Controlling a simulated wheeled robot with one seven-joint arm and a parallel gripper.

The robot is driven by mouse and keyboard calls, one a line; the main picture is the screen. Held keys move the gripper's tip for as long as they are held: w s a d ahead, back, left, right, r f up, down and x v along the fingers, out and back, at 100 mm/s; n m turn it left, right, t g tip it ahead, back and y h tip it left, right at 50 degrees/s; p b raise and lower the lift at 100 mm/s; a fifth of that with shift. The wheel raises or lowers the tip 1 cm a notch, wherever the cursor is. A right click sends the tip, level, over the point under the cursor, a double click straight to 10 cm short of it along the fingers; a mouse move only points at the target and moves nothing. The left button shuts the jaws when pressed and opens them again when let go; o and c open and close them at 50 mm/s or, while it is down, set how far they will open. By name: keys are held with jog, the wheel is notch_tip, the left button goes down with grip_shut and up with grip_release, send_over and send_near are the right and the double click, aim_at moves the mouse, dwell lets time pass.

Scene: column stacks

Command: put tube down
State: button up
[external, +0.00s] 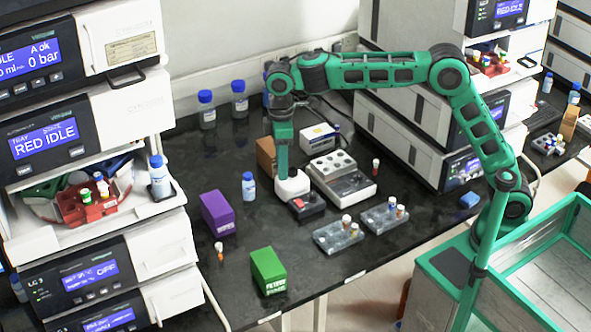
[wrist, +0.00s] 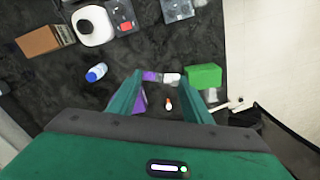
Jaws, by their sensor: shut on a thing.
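My gripper (external: 284,166) points down in the external view, in line with a white mixer (external: 293,187) behind it. In the wrist view its two green fingers (wrist: 162,80) are apart, with a small purple-and-white tube (wrist: 172,79) across the gap between their tips. The held tube cannot be made out in the external view. Two clear racks, a left one (external: 327,240) and a right one (external: 373,222), hold capped tubes. Another tube (external: 219,251), orange with a white cap, stands alone on the black table; it also shows in the wrist view (wrist: 168,104).
A purple box (external: 217,213), a green box (external: 268,271) and a blue-capped bottle (external: 249,186) stand on the table near the lone tube. A grey block unit (external: 343,180) sits behind the racks. Bare table (external: 400,262) lies in front of the racks.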

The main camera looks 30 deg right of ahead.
jog(key=r+m, duration=0.1)
jog(key=w+r+m, duration=0.1)
jog(key=m, duration=0.1)
jog(key=r+m, duration=0.1)
jog(key=m, duration=0.1)
jog(key=shift+w+a+r, duration=0.1)
jog(key=shift+w+a, duration=0.1)
jog(key=shift+a, duration=0.15)
jog(key=shift+s, duration=0.1)
dwell(0.3)
jog(key=s+d+f+m, duration=0.35)
jog(key=s+f, duration=0.25)
jog(key=f, duration=0.2)
jog(key=s+d+f+m, duration=0.3)
jog(key=s+f+m, duration=0.15)
jog(key=f, duration=0.45)
send_over(316, 223)
notch_tip(316, 223, down, 7)
jog(key=shift+d, duration=0.15)
jog(key=shift+w+f, duration=0.1)
jog(key=shift+f, duration=1.85)
jog(key=o, duration=1.1)
jog(key=shift+f, duration=0.1)
